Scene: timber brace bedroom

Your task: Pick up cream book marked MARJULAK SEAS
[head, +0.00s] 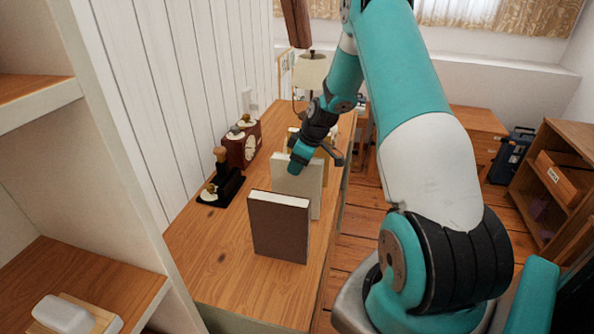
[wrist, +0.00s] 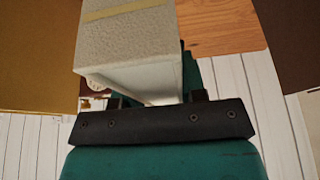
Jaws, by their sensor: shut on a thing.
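The cream book (head: 298,186) stands upright on the wooden desktop between a brown book and a yellowish book. No lettering on it is readable. My gripper (head: 316,158) is at its upper part, coming from above and behind. In the wrist view, the pale, textured cream book (wrist: 125,45) with a yellow band runs into my gripper (wrist: 158,105), which is shut on it. The fingers are mostly hidden there. I cannot tell whether the book's bottom touches the desktop.
The brown book (head: 280,228) stands close in front and the yellowish book (head: 328,166) close behind. A black stand (head: 221,185), a brown clock (head: 243,147) and a lamp (head: 310,72) are along the white plank wall. The desktop's near left (head: 215,255) is clear.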

